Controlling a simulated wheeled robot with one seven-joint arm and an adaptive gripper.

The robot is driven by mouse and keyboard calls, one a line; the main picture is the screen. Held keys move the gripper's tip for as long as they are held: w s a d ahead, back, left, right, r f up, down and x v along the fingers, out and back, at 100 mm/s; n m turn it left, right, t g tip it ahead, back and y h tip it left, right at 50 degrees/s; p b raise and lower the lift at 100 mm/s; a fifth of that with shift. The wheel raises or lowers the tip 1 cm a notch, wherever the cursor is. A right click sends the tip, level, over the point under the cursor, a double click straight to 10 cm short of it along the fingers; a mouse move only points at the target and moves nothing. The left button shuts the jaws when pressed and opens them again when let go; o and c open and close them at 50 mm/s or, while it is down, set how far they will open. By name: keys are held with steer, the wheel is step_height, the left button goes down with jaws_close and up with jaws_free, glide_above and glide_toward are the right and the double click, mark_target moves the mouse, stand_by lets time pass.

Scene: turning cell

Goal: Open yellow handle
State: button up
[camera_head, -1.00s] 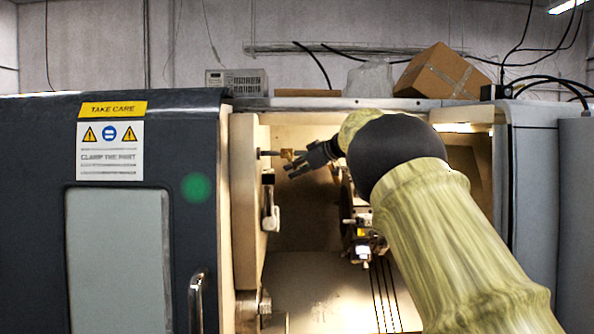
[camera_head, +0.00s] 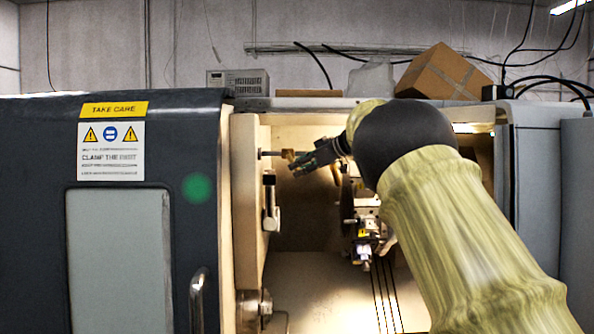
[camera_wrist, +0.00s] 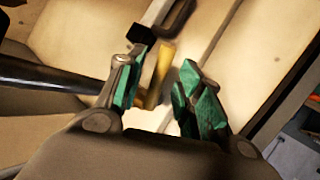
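The yellow handle (camera_wrist: 161,72) shows in the wrist view as a yellow-orange bar, with its lower end bending toward the left finger. It lies in the gap between the two green-padded fingers of my gripper (camera_wrist: 158,78), closer to the left one. The fingers are open; I cannot tell whether one touches the handle. In the head view a small brass-yellow piece (camera_head: 288,154), apparently the handle, sits at the end of a rod, right beside the tip of my gripper (camera_head: 294,163).
The dark sliding door (camera_head: 150,235) with a metal grab bar (camera_head: 198,298) stands at the left. A pale panel (camera_head: 246,210) carries a lever (camera_head: 270,212). A tool turret (camera_head: 362,235) is behind my arm. The machine's lower bed (camera_head: 310,285) looks clear.

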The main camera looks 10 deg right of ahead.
steer(key=v, duration=0.9)
steer(key=shift+s+r, duration=0.15)
steer(key=shift+s, duration=0.1)
steer(key=shift+d, duration=0.1)
